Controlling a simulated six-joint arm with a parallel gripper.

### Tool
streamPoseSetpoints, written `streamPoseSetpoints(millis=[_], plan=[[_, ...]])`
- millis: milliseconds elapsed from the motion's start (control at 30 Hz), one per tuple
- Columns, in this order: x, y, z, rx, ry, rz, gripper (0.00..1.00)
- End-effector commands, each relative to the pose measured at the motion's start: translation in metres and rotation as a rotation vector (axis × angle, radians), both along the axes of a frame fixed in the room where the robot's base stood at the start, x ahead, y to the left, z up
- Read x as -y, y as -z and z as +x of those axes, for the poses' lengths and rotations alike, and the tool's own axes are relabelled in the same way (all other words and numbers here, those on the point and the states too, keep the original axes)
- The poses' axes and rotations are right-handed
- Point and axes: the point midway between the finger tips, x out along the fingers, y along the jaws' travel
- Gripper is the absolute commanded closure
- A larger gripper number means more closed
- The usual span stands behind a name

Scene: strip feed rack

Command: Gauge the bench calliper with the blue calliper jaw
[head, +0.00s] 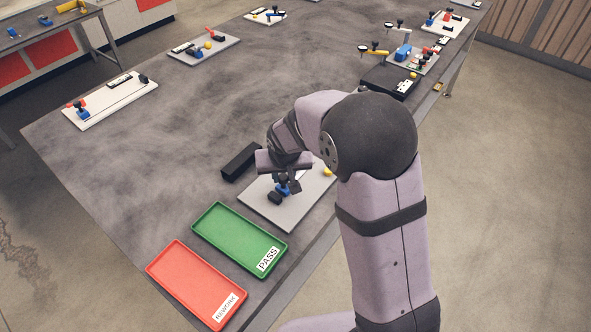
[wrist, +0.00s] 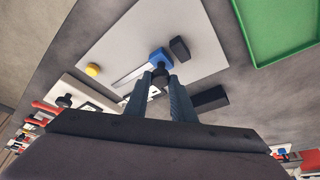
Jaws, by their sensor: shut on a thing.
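The bench calliper sits on a pale grey plate (head: 258,211) near the table's front edge. Its blue calliper jaw (wrist: 158,57) has a dark knob (wrist: 160,75) and lies beside a thin pale beam (wrist: 130,76). A dark block (wrist: 180,48) stands just beyond the blue jaw, close to it. In the head view the blue jaw (head: 283,190) is partly hidden by my gripper (head: 289,183). In the wrist view my gripper (wrist: 161,82) is shut on the dark knob of the blue jaw. A yellow round piece (wrist: 92,69) is on the same plate.
A green PASS tray (head: 240,240) and a red REWORK tray (head: 196,285) lie in front of the plate. A long black block (head: 240,161) stands behind it. Other stations line the far table edges, including a white board (head: 110,101). The table's middle is clear.

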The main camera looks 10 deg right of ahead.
Motion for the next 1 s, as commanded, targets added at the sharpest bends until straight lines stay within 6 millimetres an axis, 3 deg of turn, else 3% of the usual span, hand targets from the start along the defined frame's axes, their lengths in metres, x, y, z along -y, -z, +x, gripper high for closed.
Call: streamPoseSetpoints(millis=[133,467,500,567,1000], plan=[[-0.012,0.002,-0.012,0.004,-0.004,0.001,1.0],[-0.015,0.0,-0.015,-0.001,0.001,0.001,1.0],[-0.015,0.0,-0.015,-0.001,0.001,0.001,0.73],[-0.015,0.0,-0.015,-0.001,0.001,0.001,0.59],[-0.014,-0.005,-0.015,0.003,0.0,0.001,0.59]])
